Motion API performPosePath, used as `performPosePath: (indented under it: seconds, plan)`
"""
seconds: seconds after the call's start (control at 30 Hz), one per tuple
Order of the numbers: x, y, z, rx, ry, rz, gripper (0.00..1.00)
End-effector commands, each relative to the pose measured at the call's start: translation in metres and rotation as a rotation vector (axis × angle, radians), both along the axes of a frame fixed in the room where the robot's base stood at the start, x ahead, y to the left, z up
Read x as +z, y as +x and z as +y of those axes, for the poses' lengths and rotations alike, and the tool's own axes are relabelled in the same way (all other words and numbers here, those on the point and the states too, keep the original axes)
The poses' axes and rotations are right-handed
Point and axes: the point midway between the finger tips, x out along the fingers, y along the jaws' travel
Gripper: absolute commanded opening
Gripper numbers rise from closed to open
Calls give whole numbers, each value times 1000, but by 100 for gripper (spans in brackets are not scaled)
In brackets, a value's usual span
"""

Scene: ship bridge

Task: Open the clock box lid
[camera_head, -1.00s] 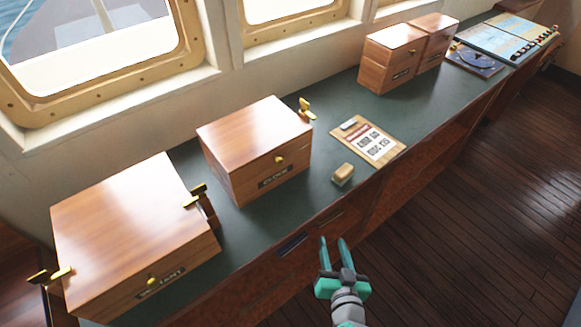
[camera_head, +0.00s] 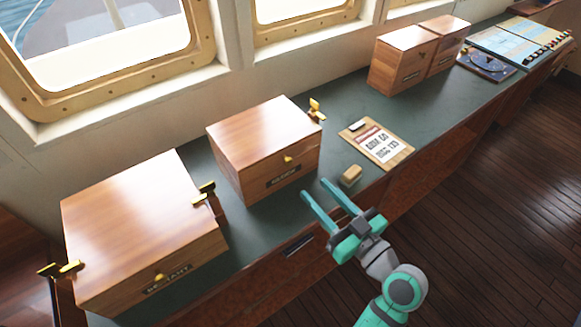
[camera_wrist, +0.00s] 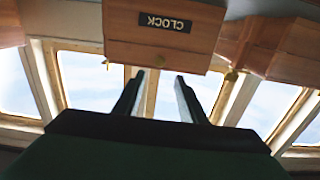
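The clock box (camera_head: 264,150) is a wooden box with a closed lid, a small brass knob (camera_head: 288,159) and a dark label on its front. It stands on the green counter in the head view. In the wrist view the clock box (camera_wrist: 160,40) appears upside down, its label reading CLOCK. My gripper (camera_head: 327,193) is open and empty, in front of and to the right of the clock box, near the counter's front edge. Its two teal fingers are apart and point toward the counter. In the wrist view the fingers (camera_wrist: 160,78) point toward the box, with a gap between them.
A larger sextant box (camera_head: 140,225) stands to the left, with brass brackets beside it. A small tan block (camera_head: 351,175) and a clipboard (camera_head: 383,150) lie right of the clock box. Two smaller wooden boxes (camera_head: 402,62) and charts (camera_head: 505,45) are farther back. Windows line the wall.

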Motion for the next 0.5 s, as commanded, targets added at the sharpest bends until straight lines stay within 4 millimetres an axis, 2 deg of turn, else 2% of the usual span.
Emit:
performPosePath:
  seconds: [0.5]
  plan:
    - [0, 67, 48, -1, 2, 2, 37]
